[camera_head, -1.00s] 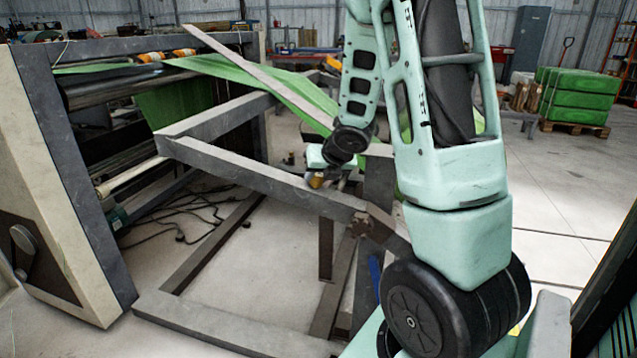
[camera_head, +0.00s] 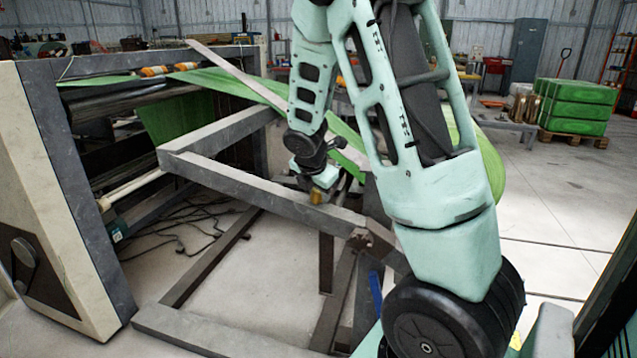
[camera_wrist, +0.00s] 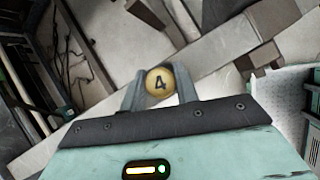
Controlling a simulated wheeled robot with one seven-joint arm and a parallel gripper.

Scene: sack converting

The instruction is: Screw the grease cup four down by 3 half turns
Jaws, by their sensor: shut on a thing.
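Grease cup four (camera_wrist: 159,81) is a round yellow cap with a dark "4" on its face, seen between the two fingers in the wrist view. My gripper (camera_wrist: 160,90) is shut on it, one finger at each side. The digit stands nearly upright, slightly tilted, in that view. In the head view the grease cup (camera_head: 317,196) is a small brass-yellow piece at the grey frame beam. My gripper (camera_head: 308,187) is beside it there, small and partly hidden. The cup's thread and seat are hidden.
The grey steel frame (camera_head: 250,190) surrounds the cup's place, with a diagonal bar and green sheet (camera_head: 228,80) behind. The large roller machine (camera_head: 75,180) stands at left, with loose cables (camera_head: 190,228) on the floor.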

